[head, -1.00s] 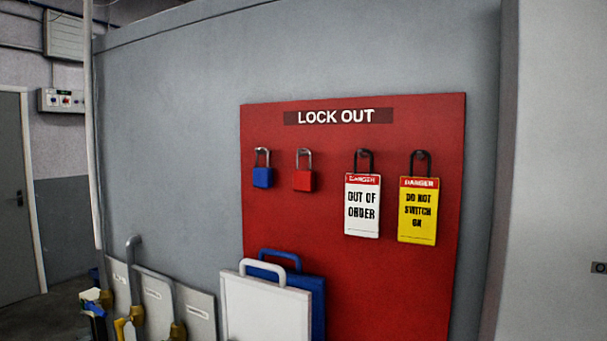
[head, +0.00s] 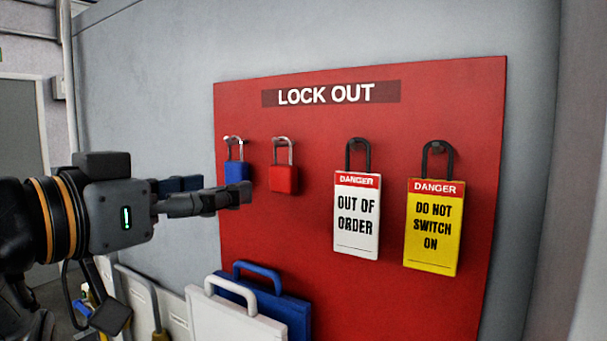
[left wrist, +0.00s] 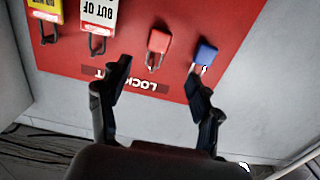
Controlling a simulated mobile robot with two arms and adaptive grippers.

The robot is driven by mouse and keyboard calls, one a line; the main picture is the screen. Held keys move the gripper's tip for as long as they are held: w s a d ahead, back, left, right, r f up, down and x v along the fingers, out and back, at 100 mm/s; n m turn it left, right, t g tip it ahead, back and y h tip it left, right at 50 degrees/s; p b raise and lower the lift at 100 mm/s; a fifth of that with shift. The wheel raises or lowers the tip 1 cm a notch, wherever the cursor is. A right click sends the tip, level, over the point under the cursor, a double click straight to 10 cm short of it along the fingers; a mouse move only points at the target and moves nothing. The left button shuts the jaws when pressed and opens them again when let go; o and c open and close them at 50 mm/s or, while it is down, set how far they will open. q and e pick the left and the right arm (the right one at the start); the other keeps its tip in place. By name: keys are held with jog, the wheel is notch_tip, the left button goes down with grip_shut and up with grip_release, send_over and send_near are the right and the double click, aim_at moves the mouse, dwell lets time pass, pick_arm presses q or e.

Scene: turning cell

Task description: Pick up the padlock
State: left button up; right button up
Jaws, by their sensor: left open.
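Two padlocks hang by their shackles from hooks on the red lock out board (head: 400,100). The blue padlock (head: 236,172) is at the left and the red padlock (head: 283,179) is just right of it. My left gripper (head: 243,193) reaches in from the left, its fingertips in front of the blue padlock's lower part in the picture. In the left wrist view, which is upside down, my left gripper (left wrist: 160,78) is open and empty. There the red padlock (left wrist: 157,42) shows beyond the gap between the fingers, and the blue padlock (left wrist: 205,54) beyond one fingertip.
A white danger tag (head: 357,215) and a yellow danger tag (head: 434,225) hang right of the padlocks. Below stand a white board with a handle (head: 235,315) and a blue one (head: 296,318). The grey wall (head: 140,100) surrounds the red board.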

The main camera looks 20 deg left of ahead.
pick_arm(q)
jog(key=r, duration=0.1)
jog(key=p, duration=0.6)
send_near(279, 166)
jog(key=w, duration=0.4)
jog(key=w+p, duration=0.2)
jog(key=w+d+p, duration=0.1)
jog(key=w+p, duration=0.1)
jog(key=shift+w+d+f, duration=0.1)
jog(key=shift+w, duration=0.4)
jog(key=shift+f, duration=0.15)
pick_arm(e)
notch_tip(279, 166, up, 10)
jog(key=shift+d, duration=0.2)
pick_arm(q)
jog(key=shift+c, duration=0.4)
pick_arm(e)
jog(key=shift+s, duration=0.1)
pick_arm(q)
jog(key=c, duration=1.2)
pick_arm(e)
jog(key=shift+a, duration=0.15)
